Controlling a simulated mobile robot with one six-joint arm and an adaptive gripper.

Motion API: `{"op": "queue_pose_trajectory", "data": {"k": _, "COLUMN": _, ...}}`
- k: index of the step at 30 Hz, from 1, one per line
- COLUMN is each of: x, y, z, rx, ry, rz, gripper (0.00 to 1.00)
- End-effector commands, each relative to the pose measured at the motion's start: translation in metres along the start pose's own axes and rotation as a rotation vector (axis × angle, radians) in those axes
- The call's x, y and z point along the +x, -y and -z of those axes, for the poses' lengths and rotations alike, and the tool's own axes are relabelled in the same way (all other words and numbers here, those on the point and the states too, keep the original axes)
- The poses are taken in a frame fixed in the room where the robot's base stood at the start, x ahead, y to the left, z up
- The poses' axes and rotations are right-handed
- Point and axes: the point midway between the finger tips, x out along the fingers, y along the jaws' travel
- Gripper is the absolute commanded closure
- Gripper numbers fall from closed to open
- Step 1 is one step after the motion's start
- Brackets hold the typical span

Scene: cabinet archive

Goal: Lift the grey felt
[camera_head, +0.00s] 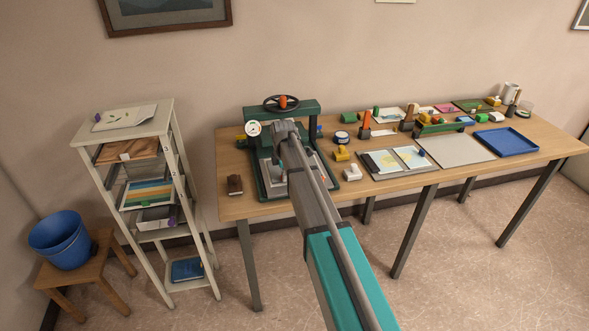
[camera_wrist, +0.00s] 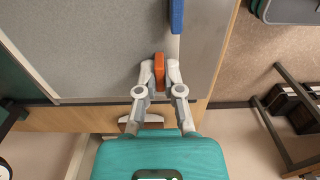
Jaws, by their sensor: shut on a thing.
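The grey felt (camera_wrist: 105,65) shows in the wrist view as a broad flat grey sheet under and ahead of my gripper (camera_wrist: 159,68). My gripper is shut on a small orange tab (camera_wrist: 159,72) at the near part of the felt. A blue piece (camera_wrist: 176,16) lies further ahead, in line with the tab. In the head view my arm reaches over the green press (camera_head: 309,107) at the left of the table, and it hides my fingers and most of the felt. I cannot tell whether the felt is clear of the surface below.
The wooden table (camera_head: 395,182) carries a brown block (camera_head: 235,184), picture sheets (camera_head: 411,156), a grey board (camera_head: 450,151) and a blue tray (camera_head: 506,141). A handwheel (camera_head: 270,103) tops the press. A shelf rack (camera_head: 125,117) and a blue bucket (camera_head: 58,240) stand left.

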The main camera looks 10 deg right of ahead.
Motion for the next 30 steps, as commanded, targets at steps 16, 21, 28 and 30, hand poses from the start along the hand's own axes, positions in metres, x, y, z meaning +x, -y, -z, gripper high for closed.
{"op": "queue_pose_trajectory", "data": {"k": 16, "x": -0.017, "y": 0.000, "z": 0.000, "rx": 0.000, "ry": 0.000, "rz": 0.000, "gripper": 1.00}}
{"op": "queue_pose_trajectory", "data": {"k": 21, "x": -0.023, "y": 0.000, "z": 0.000, "rx": 0.000, "ry": 0.000, "rz": 0.000, "gripper": 1.00}}
{"op": "queue_pose_trajectory", "data": {"k": 28, "x": -0.031, "y": 0.000, "z": 0.000, "rx": 0.000, "ry": 0.000, "rz": 0.000, "gripper": 1.00}}
{"op": "queue_pose_trajectory", "data": {"k": 30, "x": -0.034, "y": 0.000, "z": 0.000, "rx": 0.000, "ry": 0.000, "rz": 0.000, "gripper": 1.00}}
